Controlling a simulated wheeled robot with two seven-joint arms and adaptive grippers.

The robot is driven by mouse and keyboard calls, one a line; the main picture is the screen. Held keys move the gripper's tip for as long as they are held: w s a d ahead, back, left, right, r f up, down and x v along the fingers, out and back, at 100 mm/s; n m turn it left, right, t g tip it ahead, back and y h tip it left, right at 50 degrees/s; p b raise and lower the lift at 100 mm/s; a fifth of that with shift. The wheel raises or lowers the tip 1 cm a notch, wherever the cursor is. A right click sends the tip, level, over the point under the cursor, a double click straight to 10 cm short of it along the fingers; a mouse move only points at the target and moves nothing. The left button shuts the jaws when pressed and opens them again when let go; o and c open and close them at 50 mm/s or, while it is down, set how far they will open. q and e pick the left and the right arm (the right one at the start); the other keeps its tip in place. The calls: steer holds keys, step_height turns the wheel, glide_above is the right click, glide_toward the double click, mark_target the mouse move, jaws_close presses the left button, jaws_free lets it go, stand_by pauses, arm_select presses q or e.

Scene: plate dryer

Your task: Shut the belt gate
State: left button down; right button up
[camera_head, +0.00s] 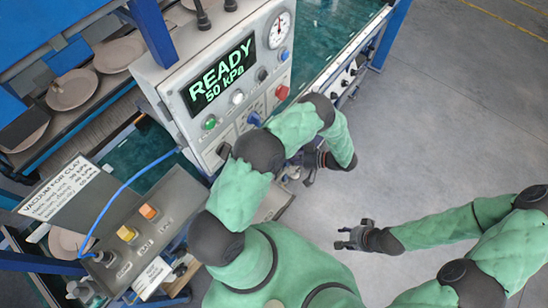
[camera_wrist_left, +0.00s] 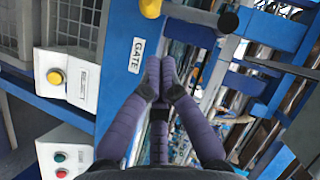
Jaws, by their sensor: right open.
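A blue post with a white GATE label (camera_wrist_left: 137,55) stands left of centre in the left wrist view. A blue bar (camera_wrist_left: 190,32) runs right from it, with a black knob (camera_wrist_left: 228,22) at its right end; I cannot tell if this bar is the belt gate. My left gripper (camera_wrist_left: 160,66) has its purple fingertips together in front of the post and bar, with nothing visible between them; contact is unclear. In the head view the left arm bends in front of the control panel. My right gripper (camera_head: 350,238) is open and empty over the grey floor.
The control panel (camera_head: 222,92) reads READY 50 kPa. A tilted grey box (camera_head: 150,215) with colored switches and a blue hose stands at left. Plates (camera_head: 72,90) sit on a rack. The left wrist view shows a yellow button (camera_wrist_left: 55,77). Floor at right is clear.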

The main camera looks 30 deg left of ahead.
arm_select(q)
steer(key=shift+v, duration=1.85)
